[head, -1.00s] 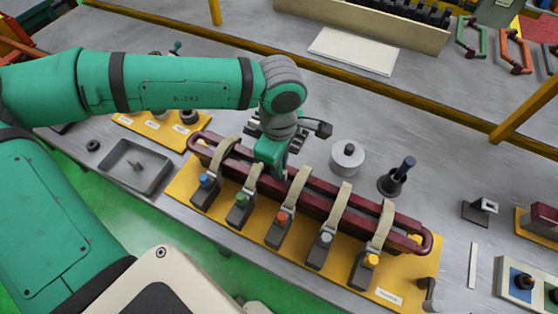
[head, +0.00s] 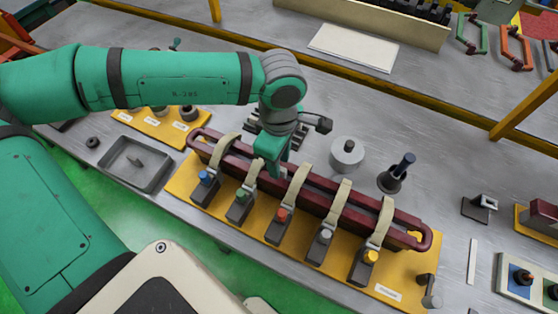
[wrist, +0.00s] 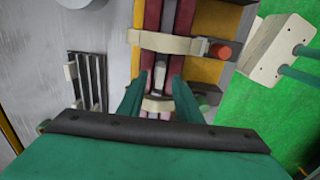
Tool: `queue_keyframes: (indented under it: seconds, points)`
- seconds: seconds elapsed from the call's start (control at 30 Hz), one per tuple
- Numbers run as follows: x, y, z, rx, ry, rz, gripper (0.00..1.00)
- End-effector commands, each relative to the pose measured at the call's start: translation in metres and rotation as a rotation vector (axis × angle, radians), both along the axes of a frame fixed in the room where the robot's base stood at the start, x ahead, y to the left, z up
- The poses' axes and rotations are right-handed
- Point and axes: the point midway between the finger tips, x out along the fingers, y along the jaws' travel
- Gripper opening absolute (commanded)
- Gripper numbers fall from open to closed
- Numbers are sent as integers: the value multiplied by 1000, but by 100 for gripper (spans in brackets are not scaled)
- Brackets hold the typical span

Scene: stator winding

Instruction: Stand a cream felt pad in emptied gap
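A dark red coil with two long parallel bars (head: 330,200) lies on a yellow base, crossed by cream straps. A small cream piece, apparently the felt pad (wrist: 159,72), stands in the narrow gap between the bars in the wrist view. My gripper (wrist: 157,77) is above the coil, its two green fingers apart on either side of this piece, with space showing between. In the head view my gripper (head: 274,172) is between the green-knobbed and red-knobbed clamps; the pad is hidden there. How deep the pad sits cannot be told.
Clamps with coloured knobs, including a red one (head: 282,214), line the coil's front. A slotted rack (wrist: 88,80) stands close beside the coil. A grey cylinder (head: 347,155) and a dark post (head: 396,176) stand behind. A grey tray (head: 135,163) is at left.

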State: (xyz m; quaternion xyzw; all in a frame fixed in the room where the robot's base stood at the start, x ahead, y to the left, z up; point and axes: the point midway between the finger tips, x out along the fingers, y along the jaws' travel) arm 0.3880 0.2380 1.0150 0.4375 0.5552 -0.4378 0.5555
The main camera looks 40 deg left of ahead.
Motion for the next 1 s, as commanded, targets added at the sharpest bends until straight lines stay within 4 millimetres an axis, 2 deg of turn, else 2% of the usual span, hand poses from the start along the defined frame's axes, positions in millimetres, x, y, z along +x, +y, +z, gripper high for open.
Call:
queue_keyframes:
  seconds: [0.5, 0.7, 1.0]
  points:
    - [0, 1, 86, 1, -2, 1, 32]
    - [0, 0, 100, 1, 0, 1, 32]
    - [0, 0, 101, 1, 0, 0, 32]
